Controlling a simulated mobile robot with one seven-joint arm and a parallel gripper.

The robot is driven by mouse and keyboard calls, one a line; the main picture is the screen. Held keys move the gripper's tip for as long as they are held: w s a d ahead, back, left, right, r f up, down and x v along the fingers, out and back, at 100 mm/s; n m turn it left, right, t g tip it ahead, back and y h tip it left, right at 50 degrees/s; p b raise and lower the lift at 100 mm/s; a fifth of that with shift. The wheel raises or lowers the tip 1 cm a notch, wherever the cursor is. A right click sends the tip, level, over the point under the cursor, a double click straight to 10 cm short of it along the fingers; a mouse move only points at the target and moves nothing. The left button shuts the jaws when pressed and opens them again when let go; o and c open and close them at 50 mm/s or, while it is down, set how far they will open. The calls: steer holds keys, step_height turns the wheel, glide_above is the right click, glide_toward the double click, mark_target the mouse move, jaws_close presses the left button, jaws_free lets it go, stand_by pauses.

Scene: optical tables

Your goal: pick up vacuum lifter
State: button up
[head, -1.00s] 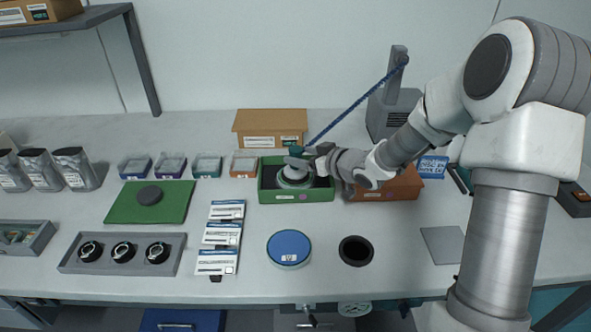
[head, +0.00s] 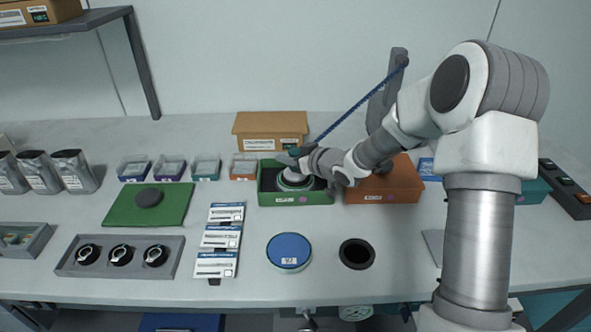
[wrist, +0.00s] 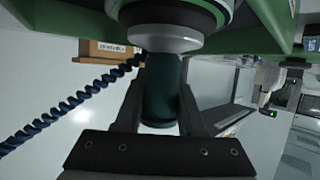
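The vacuum lifter stands in a green box (head: 270,198) on the table in the head view. Its pale round cup (head: 294,183) sits inside the box, and its dark teal handle shows above. A blue coiled hose (head: 360,103) runs from it up to a grey post. My gripper (head: 304,158) is at the handle. In the wrist view, the fingers of my gripper (wrist: 163,95) lie close against both sides of the handle (wrist: 163,90), and the cup (wrist: 165,38) is beyond the fingertips. The cup's underside is hidden.
An orange-brown box (head: 385,187) stands right of the green box, under my wrist. A cardboard box (head: 270,123) is behind. Small trays (head: 206,168) line the left. A blue round lid (head: 289,250) and a black ring (head: 356,253) lie in front.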

jaws_close()
steer(key=shift+r, duration=0.1)
